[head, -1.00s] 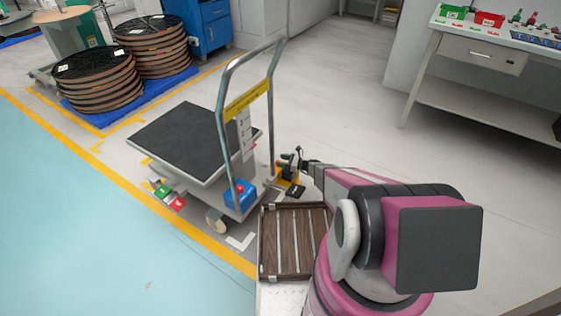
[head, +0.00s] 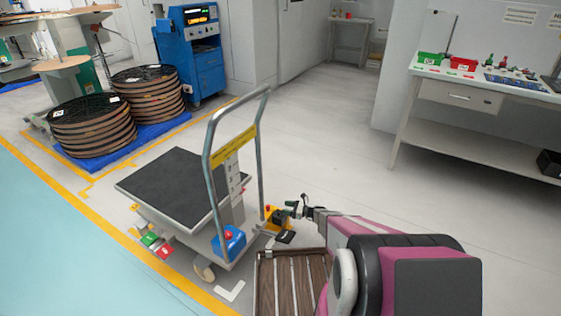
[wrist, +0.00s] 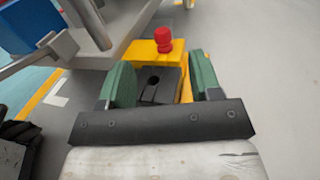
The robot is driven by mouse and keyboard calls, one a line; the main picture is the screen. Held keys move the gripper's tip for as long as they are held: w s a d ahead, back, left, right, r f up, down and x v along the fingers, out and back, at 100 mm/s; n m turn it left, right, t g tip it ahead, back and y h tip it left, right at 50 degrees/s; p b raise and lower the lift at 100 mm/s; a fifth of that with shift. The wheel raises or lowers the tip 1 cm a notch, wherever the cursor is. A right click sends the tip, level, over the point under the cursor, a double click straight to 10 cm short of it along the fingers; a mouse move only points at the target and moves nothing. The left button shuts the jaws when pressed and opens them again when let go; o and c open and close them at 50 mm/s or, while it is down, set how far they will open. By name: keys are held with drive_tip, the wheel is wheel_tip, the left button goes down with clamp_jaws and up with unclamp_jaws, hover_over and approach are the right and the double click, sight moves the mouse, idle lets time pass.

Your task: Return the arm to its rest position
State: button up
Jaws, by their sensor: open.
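My gripper (head: 299,205) is at the end of my pink and black arm, which reaches forward from the lower right in the head view. In the wrist view my gripper (wrist: 162,88) shows two green finger pads standing apart with nothing held between them. Beyond the pads is a yellow unit with a red knob (wrist: 164,40) and a dark block (wrist: 158,85) with a round hole. The same yellow unit (head: 271,213) shows in the head view beside the cart's handle end. I cannot tell whether the fingers touch it.
A platform cart (head: 175,182) with a tall metal handle stands left of my gripper. A slatted wooden tray (head: 290,285) lies below my arm. Reels (head: 92,125) sit on a blue pallet at the left. A workbench (head: 470,96) stands at the right. The floor between is clear.

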drive_tip(key=s+r+n+g+h, duration=0.7)
drive_tip(key=s+r+n, duration=0.6)
drive_tip(key=r, duration=0.6)
drive_tip(key=s+d+r+n+h, duration=0.4)
drive_tip(key=s+d+r+h, duration=0.1)
drive_tip(key=s+r, duration=0.2)
drive_tip(key=s+d+r+n+t+h, duration=0.1)
drive_tip(key=s+d+r+n+h, duration=0.3)
drive_tip(key=s+r, duration=0.4)
drive_tip(key=shift+d+r+n+h, duration=0.3)
drive_tip(key=shift+d+r+h, duration=0.25)
drive_tip(key=shift+r, duration=0.35)
drive_tip(key=shift+s+a, duration=0.1)
